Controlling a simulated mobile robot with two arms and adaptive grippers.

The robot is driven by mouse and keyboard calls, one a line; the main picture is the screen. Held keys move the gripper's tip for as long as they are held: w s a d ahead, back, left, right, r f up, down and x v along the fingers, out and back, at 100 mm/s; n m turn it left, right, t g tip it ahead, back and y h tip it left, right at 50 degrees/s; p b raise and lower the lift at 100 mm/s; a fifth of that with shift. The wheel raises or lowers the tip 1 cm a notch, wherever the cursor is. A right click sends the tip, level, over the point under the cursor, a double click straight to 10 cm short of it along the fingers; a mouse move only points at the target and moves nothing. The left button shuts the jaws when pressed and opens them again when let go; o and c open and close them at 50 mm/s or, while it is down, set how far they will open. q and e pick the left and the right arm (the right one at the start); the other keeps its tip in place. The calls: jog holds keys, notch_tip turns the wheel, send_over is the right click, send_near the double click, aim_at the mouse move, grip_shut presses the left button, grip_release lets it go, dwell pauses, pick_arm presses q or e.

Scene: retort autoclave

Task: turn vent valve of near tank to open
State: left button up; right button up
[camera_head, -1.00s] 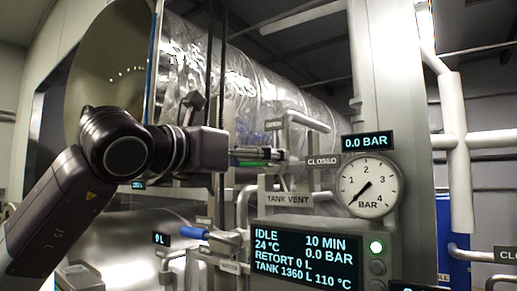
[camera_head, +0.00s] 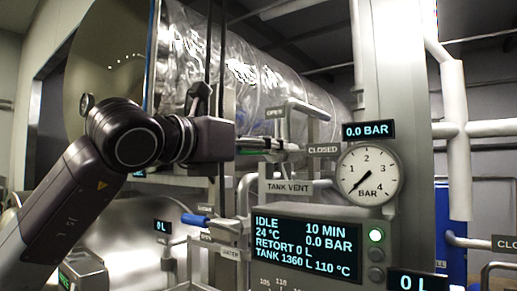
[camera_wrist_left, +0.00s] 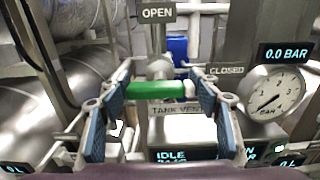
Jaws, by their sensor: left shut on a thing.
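The vent valve has a green lever handle (camera_wrist_left: 158,89), above the TANK VENT label (camera_head: 287,187). In the left wrist view the lever lies level between my fingers, below the OPEN sign (camera_wrist_left: 157,12) and left of the CLOSED sign (camera_wrist_left: 226,70). In the head view only a sliver of green (camera_head: 252,152) shows at my fingers. My left gripper (camera_head: 285,148) reaches in from the left and is shut on the lever. Its blue-padded fingers also show in the left wrist view (camera_wrist_left: 168,115). My right gripper is not in view.
The pressure gauge (camera_head: 367,173) reads near zero, under a 0.0 BAR display (camera_head: 368,131). A control screen (camera_head: 306,248) shows IDLE. A blue-handled valve (camera_head: 195,221) sits lower left. Pipes and a large shiny tank (camera_head: 250,85) stand close behind the gripper.

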pick_arm(q)
jog(key=shift+f+n+b, duration=0.15)
jog(key=shift+n+b, duration=0.15)
jog(key=shift+b, duration=0.15)
jog(key=n+b, duration=0.5)
jog(key=b, duration=0.1)
jog(key=shift+a+f+n, duration=0.1)
jog(key=shift+n, duration=0.2)
jog(key=shift+n+b, duration=0.85)
jog(key=shift+n, duration=0.05)
jog(key=n+b, duration=0.3)
jog(key=n, duration=0.2)
jog(key=shift+w+a+f+b, duration=0.1)
jog(key=shift+b, duration=0.25)
jog(key=shift+n+b, duration=1.2)
jog(key=shift+n, duration=1.2)
jog(key=o, duration=1.2)
jog(key=shift+a, duration=0.1)
jog(key=shift+c, duration=0.2)
